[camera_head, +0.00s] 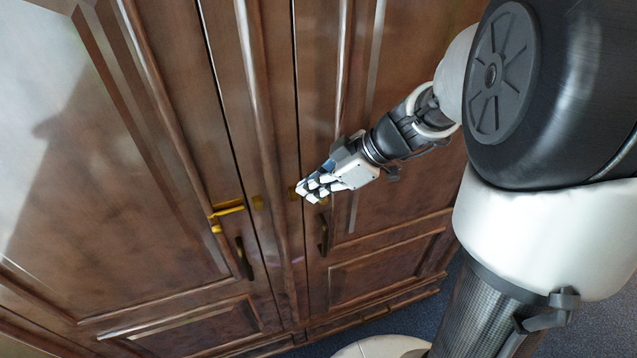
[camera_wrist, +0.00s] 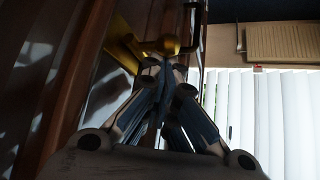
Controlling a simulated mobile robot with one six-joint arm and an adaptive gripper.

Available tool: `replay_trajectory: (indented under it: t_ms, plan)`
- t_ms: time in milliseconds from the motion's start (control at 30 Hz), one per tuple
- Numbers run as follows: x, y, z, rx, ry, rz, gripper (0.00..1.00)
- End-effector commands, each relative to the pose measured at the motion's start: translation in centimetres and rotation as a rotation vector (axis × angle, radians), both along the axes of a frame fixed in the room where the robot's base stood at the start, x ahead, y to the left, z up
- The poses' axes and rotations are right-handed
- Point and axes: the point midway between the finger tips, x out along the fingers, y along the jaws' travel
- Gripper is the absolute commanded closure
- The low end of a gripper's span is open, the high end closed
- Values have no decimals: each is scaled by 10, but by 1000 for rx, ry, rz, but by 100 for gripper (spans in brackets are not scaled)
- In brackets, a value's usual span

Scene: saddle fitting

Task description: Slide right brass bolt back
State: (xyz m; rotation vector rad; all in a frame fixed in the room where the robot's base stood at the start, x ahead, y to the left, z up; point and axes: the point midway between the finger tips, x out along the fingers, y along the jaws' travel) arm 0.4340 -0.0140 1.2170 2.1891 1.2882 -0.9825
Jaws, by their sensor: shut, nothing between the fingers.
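My gripper (camera_head: 304,190) is shut and empty, with its fingertips at the front of the right door of a brown wooden wardrobe. The right brass bolt is mostly hidden behind the fingers in the head view. The wrist view shows its rounded knob (camera_wrist: 168,46) and yellow plate (camera_wrist: 122,45) just beyond my closed fingertips (camera_wrist: 158,66). The tips overlap the knob's lower edge in that picture; I cannot tell whether they touch it. A left brass bolt (camera_head: 228,208) is in clear view on the left door.
A dark handle (camera_head: 243,258) hangs on the left door and another (camera_head: 322,234) on the right door, just below my gripper. A raised wooden post (camera_head: 268,150) stands between the doors. The wrist view shows white blinds (camera_wrist: 275,115) and a radiator (camera_wrist: 284,42) off to the right.

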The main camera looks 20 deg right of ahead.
Motion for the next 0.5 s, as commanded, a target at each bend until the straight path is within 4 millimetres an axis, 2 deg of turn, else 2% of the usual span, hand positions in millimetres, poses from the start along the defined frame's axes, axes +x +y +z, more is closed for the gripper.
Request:
replay_trajectory:
  t_ms: [200, 400, 500]
  plan:
    - [0, -2, 0, 0, -1, -1, 100]
    - [1, -33, -3, -2, -3, -5, 100]
    - [0, -42, -2, -3, 0, -3, 100]
